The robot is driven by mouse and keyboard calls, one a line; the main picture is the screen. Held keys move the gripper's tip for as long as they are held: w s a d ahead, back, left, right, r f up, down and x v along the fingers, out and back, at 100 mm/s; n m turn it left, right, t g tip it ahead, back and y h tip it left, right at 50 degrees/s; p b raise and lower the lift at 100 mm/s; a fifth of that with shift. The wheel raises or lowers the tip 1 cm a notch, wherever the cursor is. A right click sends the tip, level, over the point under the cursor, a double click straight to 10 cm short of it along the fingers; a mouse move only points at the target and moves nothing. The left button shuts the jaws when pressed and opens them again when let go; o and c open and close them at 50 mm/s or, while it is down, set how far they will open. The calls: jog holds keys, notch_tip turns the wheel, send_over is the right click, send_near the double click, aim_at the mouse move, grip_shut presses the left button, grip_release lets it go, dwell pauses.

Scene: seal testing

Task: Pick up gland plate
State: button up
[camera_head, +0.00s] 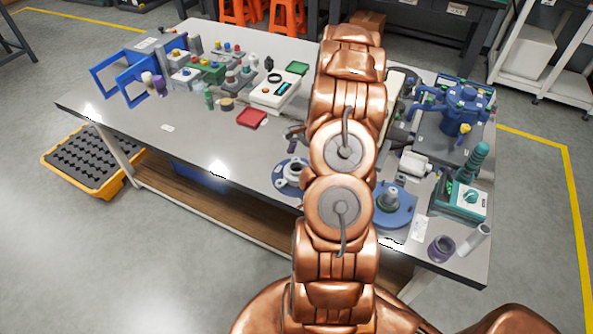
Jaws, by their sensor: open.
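No part is clearly identifiable as the gland plate. A light ring-shaped part (292,172) lies on a blue round base (280,183) at the table's front middle, left of my arm. A small dark part (293,138) shows at the arm's left edge, too unclear to name.
The grey table (215,140) carries a blue vessel (462,108), a green device (459,200), a purple ring (440,248), a white cylinder (474,240), a red tray (251,118) and a white instrument (275,93). The table's front left is mostly clear.

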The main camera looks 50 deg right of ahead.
jog(key=shift+p+x, duration=0.4)
jog(key=shift+x, duration=1.1)
jog(key=shift+c, duration=0.2)
jog(key=c, duration=1.3)
jog(key=shift+c, duration=0.3)
jog(key=shift+r, duration=0.15)
